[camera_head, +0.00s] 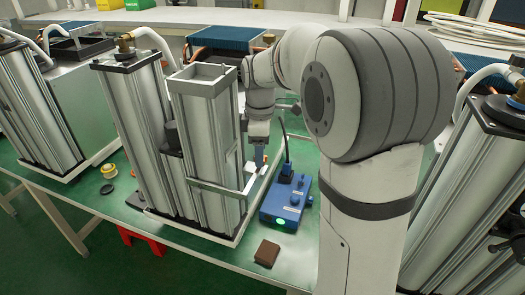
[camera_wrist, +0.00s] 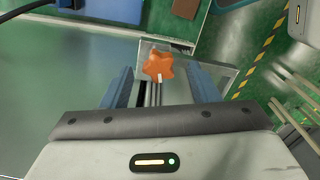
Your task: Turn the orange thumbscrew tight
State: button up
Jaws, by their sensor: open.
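The orange thumbscrew (camera_wrist: 159,66) shows in the wrist view as a lobed knob with a white mark on its near edge. It sits at a metal bracket (camera_wrist: 184,47), above a dark slotted rail. My gripper (camera_wrist: 160,80) is open, with one blue finger on each side of the knob and a gap on both sides. I cannot tell how far the fingertips are from the knob in depth. In the head view my gripper (camera_head: 259,155) is low beside the framed metal column (camera_head: 210,140), and the thumbscrew is hidden there.
A blue device (camera_head: 286,202) with a green light and a cable stands right of the column. A brown block (camera_head: 267,253) lies near the table's front edge. A yellow-lidded jar (camera_head: 109,171) stands to the left. Tall columns crowd both sides of the green table.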

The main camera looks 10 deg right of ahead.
jog(key=shift+f, duration=0.65)
jog(key=c, duration=0.9)
jog(key=shift+d, duration=0.35)
jog(key=shift+c, duration=0.4)
jog(key=shift+a, duration=0.25)
